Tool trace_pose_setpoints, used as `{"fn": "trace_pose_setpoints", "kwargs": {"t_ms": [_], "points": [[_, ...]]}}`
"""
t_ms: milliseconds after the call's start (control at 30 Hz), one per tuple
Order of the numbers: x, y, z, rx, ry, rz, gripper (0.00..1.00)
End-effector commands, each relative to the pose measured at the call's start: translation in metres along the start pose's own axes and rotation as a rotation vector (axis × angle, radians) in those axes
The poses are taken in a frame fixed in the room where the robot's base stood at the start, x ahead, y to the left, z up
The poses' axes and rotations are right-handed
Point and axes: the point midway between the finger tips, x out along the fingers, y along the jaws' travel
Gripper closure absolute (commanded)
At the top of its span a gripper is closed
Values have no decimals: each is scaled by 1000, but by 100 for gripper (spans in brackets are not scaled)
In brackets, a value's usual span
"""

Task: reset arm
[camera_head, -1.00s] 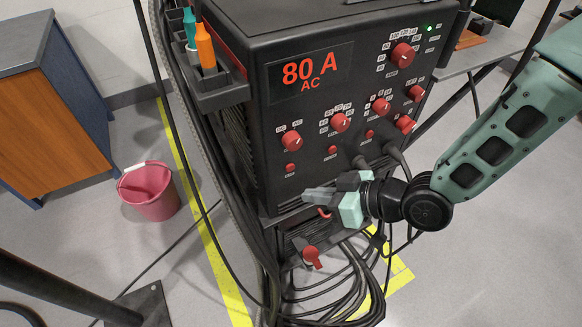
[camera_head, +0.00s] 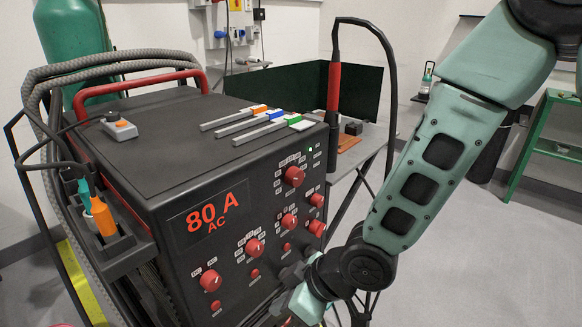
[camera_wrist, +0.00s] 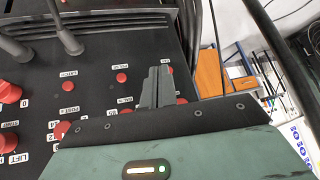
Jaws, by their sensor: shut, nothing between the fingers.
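My gripper (camera_head: 283,304) is at the bottom of the head view, low in front of the black welding machine (camera_head: 150,165). Its tips are partly cut off by the picture's edge and the view of them is crowded. In the wrist view my gripper's fingers (camera_wrist: 158,86) are together and empty, in front of the machine's knob panel (camera_wrist: 90,75). I cannot tell whether they touch the panel. The green arm reaches down from the upper right of the head view.
Red knobs (camera_head: 294,177) stick out of the panel, close to my gripper. Cables run down the machine's left side. A bench (camera_head: 372,140) with a red-handled torch (camera_head: 334,88) stands behind. A green shelf frame (camera_head: 530,140) is at right. Floor at lower right is clear.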

Motion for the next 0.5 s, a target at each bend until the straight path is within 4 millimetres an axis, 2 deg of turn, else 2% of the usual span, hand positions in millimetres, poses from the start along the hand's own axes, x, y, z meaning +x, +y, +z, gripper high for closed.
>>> {"fn": "trace_pose_setpoints", "kwargs": {"t_ms": [33, 233, 400, 500], "points": [[-29, 2, -6, 15, -54, 43, 100], [-122, -3, 3, 159, -281, 176, 100], [-200, -29, 15, 315, -432, 239, 100], [-235, -48, 22, 401, -495, 249, 100]]}}
